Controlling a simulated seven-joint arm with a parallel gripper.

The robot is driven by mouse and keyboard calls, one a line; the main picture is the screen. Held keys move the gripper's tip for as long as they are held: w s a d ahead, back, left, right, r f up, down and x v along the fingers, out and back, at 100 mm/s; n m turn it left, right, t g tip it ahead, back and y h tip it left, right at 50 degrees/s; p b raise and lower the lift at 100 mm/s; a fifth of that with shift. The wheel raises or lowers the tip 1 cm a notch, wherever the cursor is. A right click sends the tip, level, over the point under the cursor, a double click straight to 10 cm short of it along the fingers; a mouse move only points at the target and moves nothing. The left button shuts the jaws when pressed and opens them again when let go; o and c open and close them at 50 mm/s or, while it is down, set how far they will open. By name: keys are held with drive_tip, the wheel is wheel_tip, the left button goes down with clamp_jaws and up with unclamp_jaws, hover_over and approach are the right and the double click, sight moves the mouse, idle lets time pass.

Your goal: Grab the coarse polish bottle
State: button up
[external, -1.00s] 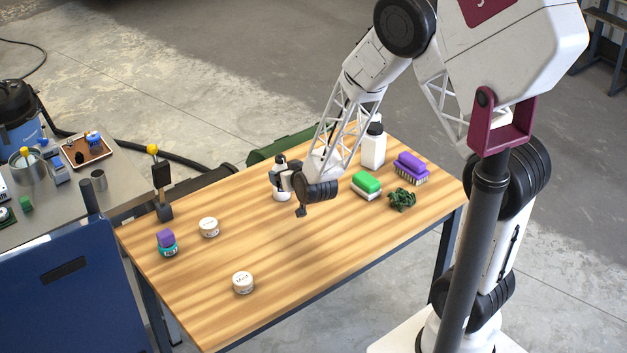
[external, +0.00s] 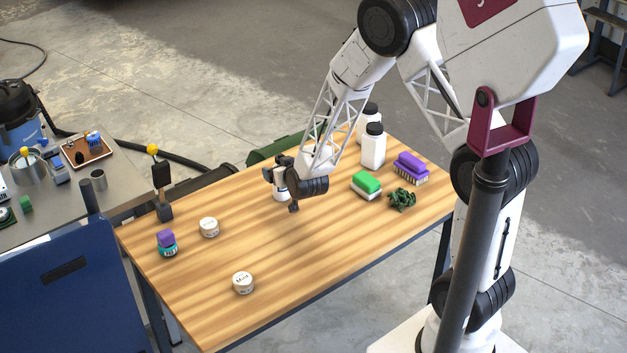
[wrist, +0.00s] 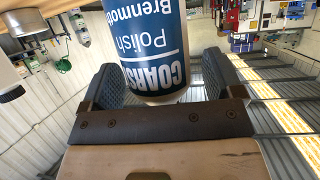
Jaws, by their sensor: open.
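The coarse polish bottle (external: 281,195) is white and stands upright on the wooden table. Its blue label, reading "COARSE Polish" upside down, fills the upper middle of the wrist view (wrist: 152,45). My gripper (external: 284,172) is at the bottle, covering much of its upper part in the external view. In the wrist view, my open fingers (wrist: 160,80) stand on either side of the bottle, which is between them. Gaps show beside it, and I cannot tell whether either finger touches it.
Two white bottles with black caps (external: 373,150) stand farther right. White jars (external: 243,283) sit at the front left. The table's middle front is clear.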

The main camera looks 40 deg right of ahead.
idle(0.3)
drive_tip(key=c, duration=1.2)
drive_tip(key=shift+r, duration=0.15)
drive_tip(key=shift+r, duration=1.7)
drive_tip(key=s, duration=0.5)
drive_tip(key=s+r, duration=0.1)
drive_tip(key=s, duration=1)
drive_tip(key=shift+d+r, duration=0.15)
drive_tip(key=shift+d, duration=0.05)
